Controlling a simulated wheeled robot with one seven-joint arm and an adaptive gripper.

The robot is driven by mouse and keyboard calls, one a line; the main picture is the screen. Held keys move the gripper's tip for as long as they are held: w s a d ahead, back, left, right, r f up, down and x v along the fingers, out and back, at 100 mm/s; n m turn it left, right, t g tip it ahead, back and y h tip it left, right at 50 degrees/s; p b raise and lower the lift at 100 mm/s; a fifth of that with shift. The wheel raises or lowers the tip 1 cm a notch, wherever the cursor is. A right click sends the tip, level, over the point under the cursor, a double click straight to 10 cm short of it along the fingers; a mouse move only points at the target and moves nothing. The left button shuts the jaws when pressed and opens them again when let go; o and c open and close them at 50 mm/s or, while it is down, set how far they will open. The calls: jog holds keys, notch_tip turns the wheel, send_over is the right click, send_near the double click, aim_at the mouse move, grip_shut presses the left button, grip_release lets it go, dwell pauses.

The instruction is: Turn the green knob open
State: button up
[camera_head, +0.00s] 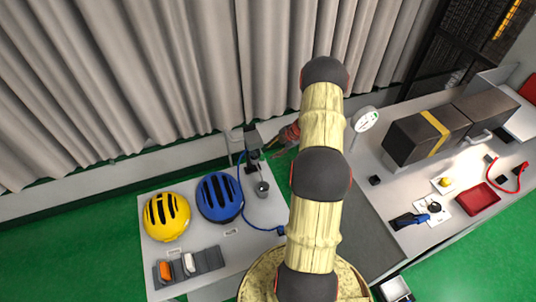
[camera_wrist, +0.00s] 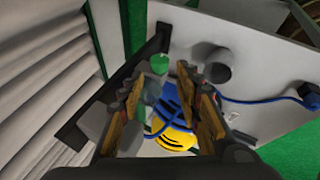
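The green knob (camera_wrist: 159,63) shows in the wrist view as a small round green cap, just beyond and between my fingertips. Whether a finger touches it I cannot tell. My gripper (camera_wrist: 159,78) is open, with one ridged finger on each side and nothing clearly held. In the head view my gripper (camera_head: 280,147) is small and partly hidden behind my arm, to the right of a dark grey fixture (camera_head: 253,140) at the back of the white table. The green knob cannot be made out in the head view.
A blue hose (camera_head: 243,205) runs over the white table (camera_head: 150,205). A yellow helmet (camera_head: 167,216), a blue helmet (camera_head: 219,197) and a grey cup (camera_head: 262,189) stand there. Grey curtains (camera_head: 180,70) hang close behind. A bench (camera_head: 400,235) with dark boxes is at right.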

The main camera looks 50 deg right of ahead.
jog(key=v, duration=0.4)
jog(key=shift+f, duration=0.1)
dwell(0.5)
